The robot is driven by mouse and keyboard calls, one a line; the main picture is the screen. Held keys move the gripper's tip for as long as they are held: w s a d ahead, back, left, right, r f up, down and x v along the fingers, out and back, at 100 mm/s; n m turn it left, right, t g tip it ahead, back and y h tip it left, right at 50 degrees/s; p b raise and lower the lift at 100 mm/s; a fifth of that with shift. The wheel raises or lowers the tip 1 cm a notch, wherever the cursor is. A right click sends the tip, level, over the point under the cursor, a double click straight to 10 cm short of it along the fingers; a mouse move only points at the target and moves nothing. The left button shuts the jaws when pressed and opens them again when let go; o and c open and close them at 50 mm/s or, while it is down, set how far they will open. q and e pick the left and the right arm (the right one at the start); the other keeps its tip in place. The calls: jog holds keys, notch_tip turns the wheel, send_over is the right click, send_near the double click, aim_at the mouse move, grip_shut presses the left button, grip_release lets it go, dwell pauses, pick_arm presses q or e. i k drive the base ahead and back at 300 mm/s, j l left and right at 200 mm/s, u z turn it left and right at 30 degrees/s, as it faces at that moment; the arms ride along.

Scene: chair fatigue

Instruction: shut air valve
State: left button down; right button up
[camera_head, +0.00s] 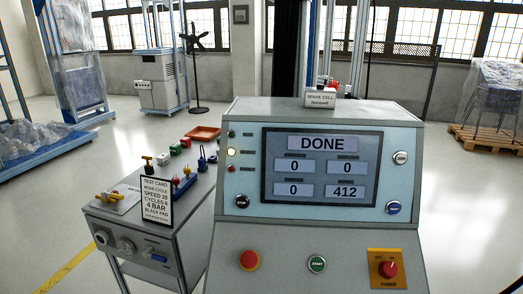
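A yellow-handled fitting (109,196) lies on a pale plate at the left end of the grey side bench (128,216); it looks like a valve, but I cannot tell whether it is open or shut. The bench's front face has round fittings (125,245) and a blue one (158,257). Neither of my grippers is in view.
A grey console (228,240) with a screen reading DONE (321,143) stands right of the bench. It has a red button (249,260), a green START button (317,264) and a red rotary switch (387,269). A test card (156,199) stands on the bench. Open floor lies left.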

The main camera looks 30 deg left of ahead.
aim_at(105, 194)
jog(key=u, duration=2.1)
jog(key=i+j+z, duration=0.15)
jog(key=j, duration=0.25)
jog(key=i+j+z, duration=0.1)
jog(key=i+j, duration=0.25)
jog(key=i+j+z, duration=0.15)
jog(key=j, duration=0.35)
jog(key=i+j+z, duration=0.1)
jog(key=i+j, duration=0.2)
jog(key=j, duration=0.15)
jog(key=i+j+z, duration=0.15)
jog(key=j, duration=0.3)
jog(key=i+j+z, duration=0.15)
jog(key=j, duration=0.35)
jog(key=i+j+z, duration=0.1)
jog(key=j, duration=0.4)
jog(key=i+j+z, duration=0.15)
jog(key=j, duration=0.4)
jog(key=i, duration=0.05)
